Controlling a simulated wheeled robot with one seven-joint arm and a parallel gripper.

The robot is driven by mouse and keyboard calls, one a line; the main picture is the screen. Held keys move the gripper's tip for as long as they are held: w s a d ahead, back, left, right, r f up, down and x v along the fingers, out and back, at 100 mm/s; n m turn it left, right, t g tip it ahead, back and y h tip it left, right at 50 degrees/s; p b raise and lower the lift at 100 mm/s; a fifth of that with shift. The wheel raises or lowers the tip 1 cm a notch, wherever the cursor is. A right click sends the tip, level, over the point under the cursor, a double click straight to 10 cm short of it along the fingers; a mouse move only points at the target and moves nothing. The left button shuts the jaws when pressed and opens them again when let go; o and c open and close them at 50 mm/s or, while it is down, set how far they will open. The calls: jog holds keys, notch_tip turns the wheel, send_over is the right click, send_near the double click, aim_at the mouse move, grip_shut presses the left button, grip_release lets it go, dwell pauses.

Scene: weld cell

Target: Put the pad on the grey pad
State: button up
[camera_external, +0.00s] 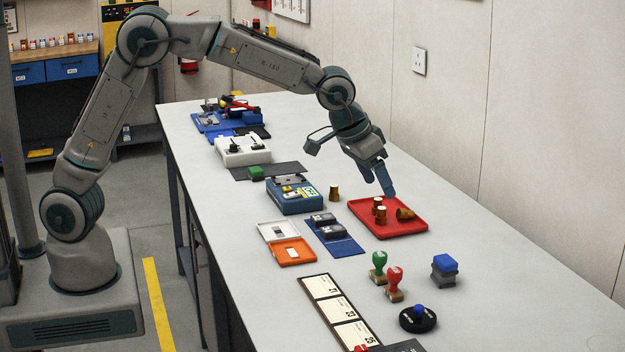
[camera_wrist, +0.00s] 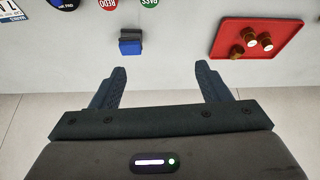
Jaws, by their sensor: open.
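My gripper (camera_external: 377,184) is open and empty in the external view, in the air by the red tray. In the wrist view my open gripper (camera_wrist: 160,68) has nothing between its fingers, and the stack is ahead and apart from them.
A red tray (camera_external: 360,205) holds several brown-and-white cylinders, one on its side. A green stamp (camera_external: 379,260), a red stamp (camera_external: 394,277) and a black round pad (camera_external: 428,322) stand near the stack. The wall runs along the bench's far side. Bench between tray and stack is clear.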

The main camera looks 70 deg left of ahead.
jog(key=s+a+r+g, duration=0.1)
jog(key=s+a+r, duration=0.3)
jog(key=s, duration=0.5)
jog(key=s+a+r, duration=0.1)
jog(key=s+a, duration=0.5)
jog(key=s, duration=0.3)
jog(key=s+a+f, duration=0.1)
jog(key=s, duration=0.8)
jog(key=s+a+f+g, duration=0.1)
jog(key=s+a+f, duration=0.1)
jog(key=s, duration=0.7)
jog(key=shift+s+a, duration=0.2)
jog(key=shift+s, duration=0.2)
jog(key=shift+f, duration=0.1)
